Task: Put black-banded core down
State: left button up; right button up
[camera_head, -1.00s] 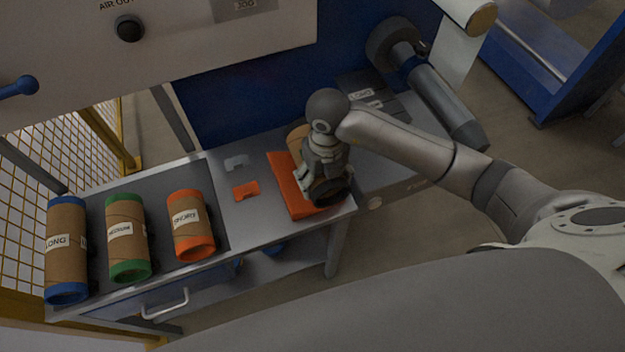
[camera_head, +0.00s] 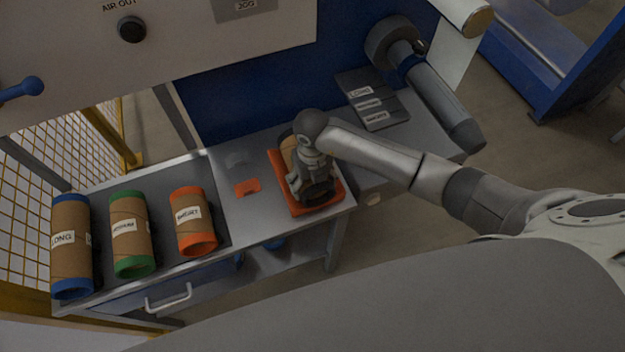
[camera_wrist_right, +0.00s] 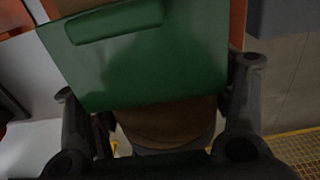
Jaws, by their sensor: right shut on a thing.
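My right gripper (camera_head: 308,188) is shut on the black-banded core, over the orange rest (camera_head: 333,196) on the bench. Brown cardboard of the core (camera_head: 287,152) shows behind the gripper, and its dark near end shows below it. Whether the core touches the rest cannot be told. In the right wrist view the fingers (camera_wrist_right: 160,95) stand either side of a green panel (camera_wrist_right: 150,60) and brown cardboard (camera_wrist_right: 170,125). My left gripper is not in view.
Blue-banded (camera_head: 71,240), green-banded (camera_head: 130,235) and orange-banded (camera_head: 192,220) cores lie on a dark tray (camera_head: 165,192) at left. A small orange piece (camera_head: 247,187) lies between. Dark labelled plates (camera_head: 375,103) and a grey tool (camera_head: 430,90) are at right.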

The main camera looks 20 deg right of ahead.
jog(key=shift+f, duration=0.1)
jog(key=o, duration=1.2)
jog(key=shift+o, duration=0.2)
jog(key=shift+r, duration=0.25)
jog(key=shift+w+r, duration=0.1)
jog(key=shift+r, duration=0.3)
notch_tip(320, 180, up, 10)
jog(key=shift+f+b, duration=0.25)
jog(key=shift+b, duration=0.85)
jog(key=shift+r, duration=0.75)
jog(key=shift+a, duration=0.1)
